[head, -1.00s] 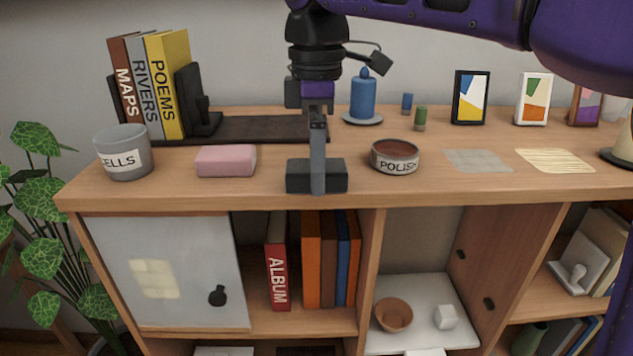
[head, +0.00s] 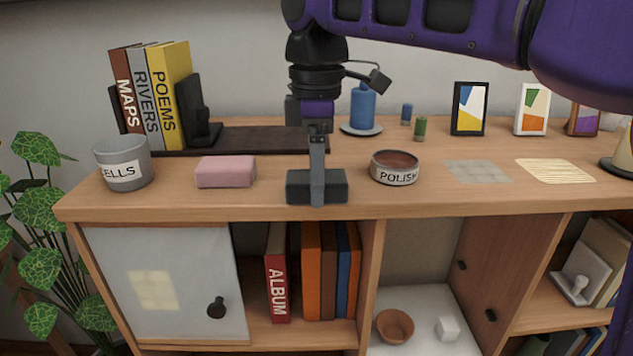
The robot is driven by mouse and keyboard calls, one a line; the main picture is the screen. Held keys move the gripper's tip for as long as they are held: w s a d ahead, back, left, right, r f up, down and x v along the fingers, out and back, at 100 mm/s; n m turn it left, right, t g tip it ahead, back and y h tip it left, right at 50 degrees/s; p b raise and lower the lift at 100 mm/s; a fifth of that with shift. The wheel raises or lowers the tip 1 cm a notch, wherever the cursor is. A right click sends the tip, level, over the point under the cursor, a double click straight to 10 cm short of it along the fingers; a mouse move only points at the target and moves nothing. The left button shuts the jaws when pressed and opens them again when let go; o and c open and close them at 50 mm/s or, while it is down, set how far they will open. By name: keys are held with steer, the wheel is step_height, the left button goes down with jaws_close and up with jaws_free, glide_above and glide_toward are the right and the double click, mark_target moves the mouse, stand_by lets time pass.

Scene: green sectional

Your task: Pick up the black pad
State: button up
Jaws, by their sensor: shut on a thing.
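The black pad (head: 299,187) is a small dark block at the front of the wooden cabinet top. My gripper (head: 317,188) comes down over it from above and is shut on it. One finger shows across the near face of the pad; the other finger is hidden behind. I cannot tell whether the pad touches the wood or is slightly above it.
A pink block (head: 226,172) lies left of the pad, and a polish tin (head: 395,168) stands close on the right. A grey cup (head: 123,165) is farther left. Behind are a dark tray (head: 250,139) and a blue candle (head: 363,106). The cabinet's front edge (head: 300,213) is near.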

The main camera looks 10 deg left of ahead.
step_height(320, 180, up, 10)
steer(key=p, duration=0.3)
steer(key=shift+f, duration=0.1)
steer(key=shift+s, duration=0.1)
